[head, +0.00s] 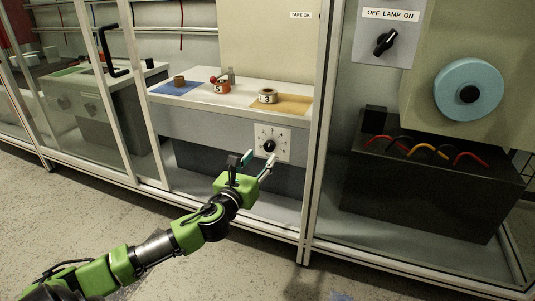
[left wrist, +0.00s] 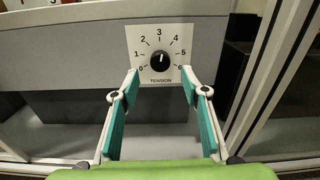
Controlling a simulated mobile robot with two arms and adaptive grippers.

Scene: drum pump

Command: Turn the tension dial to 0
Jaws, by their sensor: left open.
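The tension dial is a round black knob (head: 269,146) on a white square plate on the front of the grey bench. It also shows in the left wrist view (left wrist: 160,61), with numbers 0 to 6 around it and "TENSION" below. Its white mark points about straight up, near 3. My left gripper (head: 256,160) is open and empty in front of the plate. In the left wrist view its two teal-padded fingers (left wrist: 160,82) stand left and right of the knob and a little below it, apart from it. My right gripper is not in view.
On the bench top (head: 225,88) are tape rolls marked 5 (head: 222,87) and 3 (head: 267,96), and a brown roll on a blue mat (head: 175,88). A cabinet frame post (head: 318,140) stands right of the dial. A lamp switch (head: 385,41) is at upper right.

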